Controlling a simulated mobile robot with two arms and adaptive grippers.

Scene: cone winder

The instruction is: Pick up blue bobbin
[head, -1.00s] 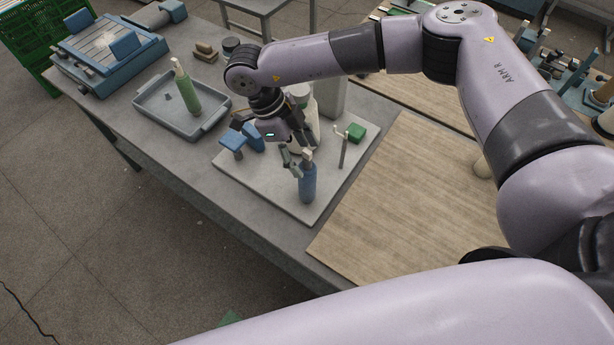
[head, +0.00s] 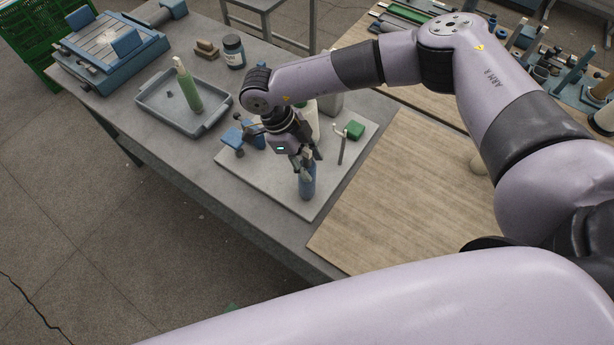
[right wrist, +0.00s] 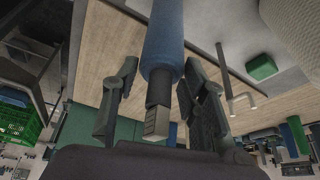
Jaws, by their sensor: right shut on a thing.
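The blue bobbin (head: 307,186) stands upright near the front corner of the pale grey base plate (head: 280,196). My right gripper (head: 304,160) is over its upper end and shut on it. In the right wrist view the bobbin's blue body (right wrist: 163,45) and its dark, pale-ended tip lie between the two fingers of the right gripper (right wrist: 158,88). The exact finger contact is hard to make out. My left gripper is out of view.
A thin post with a hook (head: 342,146) and a green block (head: 355,130) stand right of the bobbin. Blue parts (head: 233,139) sit left of the gripper. The wooden board (head: 400,190) is largely clear.

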